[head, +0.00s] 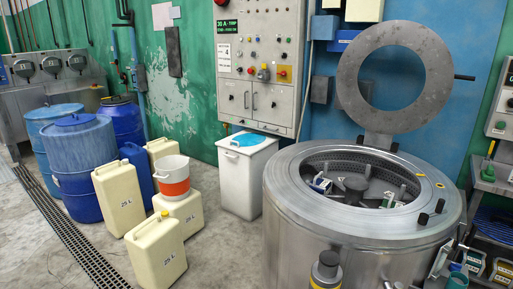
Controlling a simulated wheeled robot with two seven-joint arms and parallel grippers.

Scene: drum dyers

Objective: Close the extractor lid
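The extractor (318,222) is a large round steel drum at the right of the head view, with a dark perforated basket inside. Its lid (352,101) is a flat grey ring with a large open centre. The lid stands upright, raised at the back of the drum rim on a hinge (379,139). A dark handle (464,77) sticks out from the lid's right edge. Small light-coloured items (321,184) show inside the drum; I cannot tell what they are. I cannot make out either gripper in the view.
A dark cylinder with a yellow band (326,269) stands before the drum. Pale canisters (156,250), blue barrels (76,160) and an orange-white bucket (172,176) stand left. A white bin (243,180) is beside the drum, below a control cabinet (258,60). A floor grate (68,228) runs left.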

